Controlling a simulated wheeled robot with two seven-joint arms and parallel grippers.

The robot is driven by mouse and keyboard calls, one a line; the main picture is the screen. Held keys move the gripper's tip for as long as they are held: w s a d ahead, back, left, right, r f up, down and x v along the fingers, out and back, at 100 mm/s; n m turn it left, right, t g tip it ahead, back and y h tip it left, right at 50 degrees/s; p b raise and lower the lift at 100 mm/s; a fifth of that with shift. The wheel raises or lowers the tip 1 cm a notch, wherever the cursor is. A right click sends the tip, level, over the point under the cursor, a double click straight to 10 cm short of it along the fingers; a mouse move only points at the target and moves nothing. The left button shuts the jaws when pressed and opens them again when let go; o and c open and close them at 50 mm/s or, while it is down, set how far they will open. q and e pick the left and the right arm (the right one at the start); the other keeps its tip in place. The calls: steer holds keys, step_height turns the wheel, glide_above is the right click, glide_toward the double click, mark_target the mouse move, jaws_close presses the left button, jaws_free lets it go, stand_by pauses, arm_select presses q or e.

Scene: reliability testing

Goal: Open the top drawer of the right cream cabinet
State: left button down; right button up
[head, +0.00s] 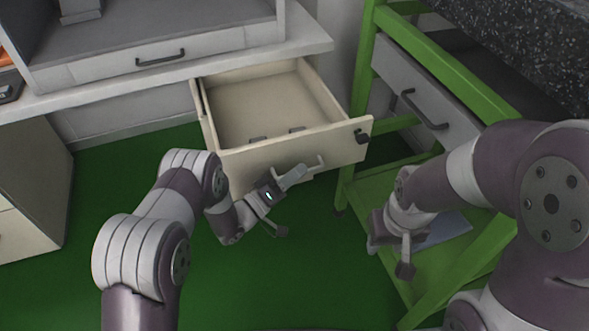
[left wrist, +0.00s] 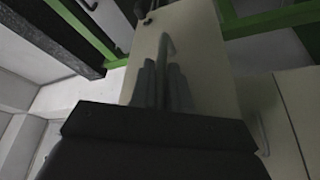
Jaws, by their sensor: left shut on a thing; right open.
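The top drawer (head: 232,163) of the right cream cabinet is pulled well out from under the white counter. Its inside is visible and looks mostly empty, with small dark pieces near the front. My left gripper (head: 291,177) is at the outer face of the drawer front, shut on the drawer handle (head: 318,164). The left wrist view shows the handle (left wrist: 165,50) between the two fingers of the left gripper (left wrist: 163,84). My right gripper (head: 402,250) is open, apart from the drawer, at the right by the green frame. The lower cabinet body is mostly hidden.
A green-framed stand (head: 357,115) with a grey drawer (head: 420,85) is close to the right of the open drawer. Another cream cabinet (head: 35,180) stands at the left. Green floor (head: 120,180) is clear between them. The white counter (head: 100,98) is above.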

arm_select(q)
steer(key=c, duration=1.5)
jaws_free()
steer(key=shift+o, duration=0.2)
steer(key=shift+a, duration=0.1)
steer(key=shift+s+a, duration=0.2)
steer(key=shift+a, duration=0.15)
steer(key=p+v, duration=0.2)
steer(key=v, duration=0.9)
steer(key=shift+s+a+f, duration=0.25)
steer(key=shift+f, duration=0.05)
